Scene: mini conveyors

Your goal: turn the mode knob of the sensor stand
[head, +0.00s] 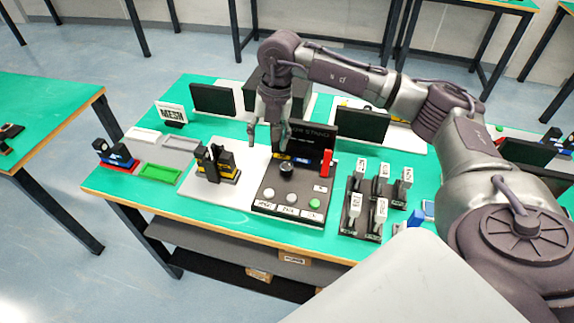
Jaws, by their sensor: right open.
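The sensor stand (262,207) is a dark panel box on the green table, with an upright black board (303,147) at its back. Its black round mode knob (287,169) sits on the upper left of the panel, above a row of white and green buttons (314,204). A red part (326,163) stands at its right side. My right gripper (267,141) points down just above and behind the knob, a little to its left. It is open and appears empty and apart from the knob. My left gripper is not in view.
Left of the stand, a black and yellow device (217,165) is on a white plate (200,194). Green (160,173) and grey trays lie farther left. Several white-topped switches (358,207) stand in a dark rack on the right. Monitors (212,99) line the back.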

